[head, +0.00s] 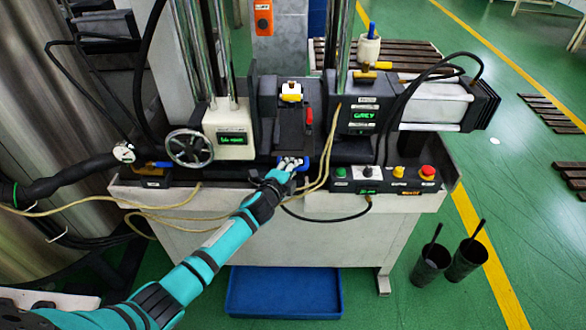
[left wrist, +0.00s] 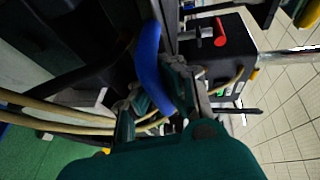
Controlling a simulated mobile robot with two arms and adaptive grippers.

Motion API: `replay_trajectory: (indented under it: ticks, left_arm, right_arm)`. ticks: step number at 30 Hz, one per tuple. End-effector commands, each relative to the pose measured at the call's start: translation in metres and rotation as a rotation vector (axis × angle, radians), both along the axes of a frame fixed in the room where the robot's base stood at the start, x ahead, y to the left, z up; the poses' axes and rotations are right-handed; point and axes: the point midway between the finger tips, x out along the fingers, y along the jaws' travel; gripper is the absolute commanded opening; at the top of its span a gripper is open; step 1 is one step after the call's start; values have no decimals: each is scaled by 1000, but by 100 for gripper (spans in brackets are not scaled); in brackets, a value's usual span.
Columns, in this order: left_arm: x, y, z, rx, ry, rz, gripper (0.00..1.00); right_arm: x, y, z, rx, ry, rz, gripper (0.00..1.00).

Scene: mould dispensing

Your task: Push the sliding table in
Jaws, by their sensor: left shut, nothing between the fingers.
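The sliding table (head: 290,125) is the dark slab in the middle of the machine, between the grey-white block and the black box. A blue handle (head: 304,163) is at its front edge. My left gripper (head: 290,162) is at this handle, reaching in from the lower left, and is shut with nothing held. In the left wrist view the blue handle (left wrist: 151,65) curves close in front of the fingers; whether they touch it I cannot tell. The gripper covers part of the handle in the head view. My right gripper is not in view.
A red lever (head: 309,118) stands at the slab's right side. A handwheel (head: 189,148) is on the left. A button panel (head: 385,178) is on the right. Yellowish hoses (head: 328,150) hang close beside the gripper. A blue tray (head: 285,292) lies on the floor below.

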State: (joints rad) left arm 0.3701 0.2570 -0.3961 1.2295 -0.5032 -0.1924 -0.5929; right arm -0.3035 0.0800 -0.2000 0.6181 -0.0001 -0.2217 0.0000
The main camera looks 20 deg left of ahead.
Motion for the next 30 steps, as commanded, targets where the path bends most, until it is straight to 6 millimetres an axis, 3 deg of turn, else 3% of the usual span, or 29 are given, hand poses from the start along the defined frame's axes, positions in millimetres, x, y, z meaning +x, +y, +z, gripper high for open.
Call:
replay_trajectory:
  ticks: [11, 20, 30]
  left_arm:
    - [1, 2, 1, 2, -1, 2, 0]
    - [1, 1, 1, 1, -1, 1, 38]
    - [-4, 1, 0, 1, 0, 0, 38]
  right_arm:
    - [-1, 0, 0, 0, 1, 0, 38]
    - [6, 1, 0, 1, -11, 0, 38]
    - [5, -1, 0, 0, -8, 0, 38]
